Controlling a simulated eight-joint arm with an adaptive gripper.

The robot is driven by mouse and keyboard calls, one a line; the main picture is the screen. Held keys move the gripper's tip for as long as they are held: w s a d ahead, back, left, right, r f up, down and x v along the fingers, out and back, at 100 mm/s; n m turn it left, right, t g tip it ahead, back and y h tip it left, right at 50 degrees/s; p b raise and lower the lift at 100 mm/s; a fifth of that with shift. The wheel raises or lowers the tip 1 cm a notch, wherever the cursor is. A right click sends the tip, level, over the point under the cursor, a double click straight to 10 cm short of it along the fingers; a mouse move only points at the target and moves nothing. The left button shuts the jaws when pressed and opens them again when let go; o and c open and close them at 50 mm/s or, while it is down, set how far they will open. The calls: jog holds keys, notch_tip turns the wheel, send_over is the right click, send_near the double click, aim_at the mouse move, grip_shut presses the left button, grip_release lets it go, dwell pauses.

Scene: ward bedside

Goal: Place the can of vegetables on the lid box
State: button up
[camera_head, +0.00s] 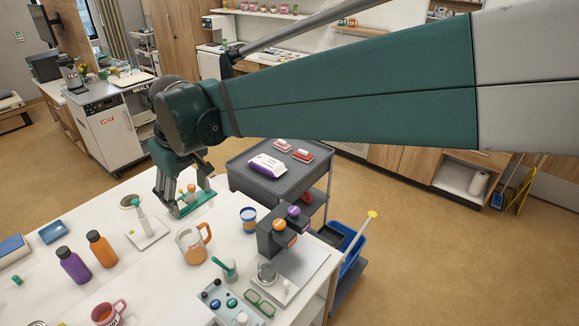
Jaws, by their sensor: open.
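My gripper (181,205) is at the far side of the white table, pointing down with its fingers apart. It is just above or around a low green-edged item (193,207) with small coloured pieces; the fingers partly hide it, and I cannot tell whether they touch it. A small round container with blue and pale bands (249,219) stands to the right of my gripper, near the table's far edge. It may be the can of vegetables, but its label is unreadable. I cannot pick out the lid box for certain.
A grey cart (254,181) stands beyond. My arm spans the upper view.

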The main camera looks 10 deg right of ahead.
jog(key=s+d+m+t, duration=0.25)
jog(key=s+d, duration=0.25)
jog(key=d, duration=1.1)
jog(key=s+d+m+t, duration=0.1)
jog(key=s+d+m, duration=0.35)
jog(key=d, duration=1.15)
jog(key=s+d+f+m+h, duration=0.2)
jog(key=s+d+f, duration=0.3)
jog(key=s+d, duration=0.2)
jog(key=d+t, duration=0.1)
jog(key=d, duration=0.1)
jog(key=shift+s+d+m, duration=0.3)
jog(key=shift+s+d, duration=0.05)
jog(key=shift+s, duration=0.05)
jog(key=shift+f, duration=0.1)
notch_tip(320, 180, down, 10)
jog(key=b, duration=1)
jog(key=shift+f+b, duration=0.25)
jog(key=shift+b, duration=0.15)
